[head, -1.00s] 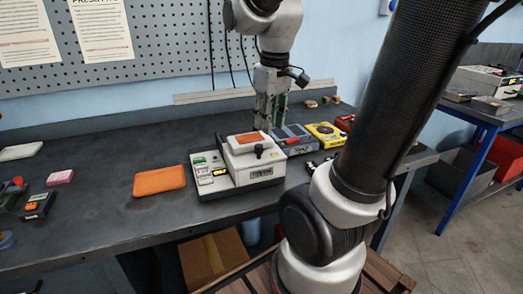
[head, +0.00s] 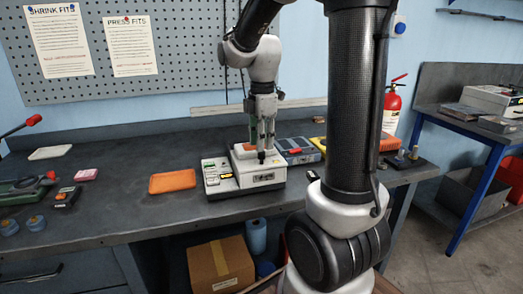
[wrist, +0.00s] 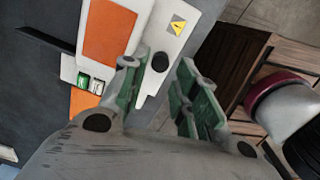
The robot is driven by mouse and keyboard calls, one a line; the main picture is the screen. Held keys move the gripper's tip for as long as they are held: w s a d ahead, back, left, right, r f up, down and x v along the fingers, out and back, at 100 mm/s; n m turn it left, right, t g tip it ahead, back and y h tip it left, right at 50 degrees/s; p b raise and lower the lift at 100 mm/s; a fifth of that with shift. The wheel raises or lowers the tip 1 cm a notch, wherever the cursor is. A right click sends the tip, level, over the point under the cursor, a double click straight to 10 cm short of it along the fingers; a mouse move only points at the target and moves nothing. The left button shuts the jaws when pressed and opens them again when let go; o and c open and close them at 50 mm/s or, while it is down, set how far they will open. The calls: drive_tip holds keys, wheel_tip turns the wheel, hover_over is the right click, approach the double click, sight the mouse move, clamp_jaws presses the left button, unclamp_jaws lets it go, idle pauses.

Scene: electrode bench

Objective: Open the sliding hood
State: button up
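The sliding hood is the pale raised cover with an orange top panel (head: 246,149) on the white bench device (head: 262,180). In the wrist view the hood (wrist: 155,22) shows its orange panel, a yellow warning sticker and a black knob (wrist: 160,62). My gripper (head: 261,156) points down at the hood's front right and hides part of it in the head view. In the wrist view my gripper (wrist: 165,78) has its two green-padded fingers apart with nothing between the pads. The knob lies beyond the fingertips, nearer the left finger; contact cannot be told.
An orange mat (head: 172,181) lies left of the device. A blue-grey case (head: 299,150) stands close on its right. The bench front between mat and device is clear.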

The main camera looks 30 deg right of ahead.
drive_tip(key=shift+f, duration=1.75)
clamp_jaws()
drive_tip(key=w+d, duration=0.3)
drive_tip(key=w, duration=0.8)
drive_tip(key=shift+w+d, duration=0.2)
drive_tip(key=shift+w, duration=0.15)
unclamp_jaws()
drive_tip(key=shift+r, duration=0.1)
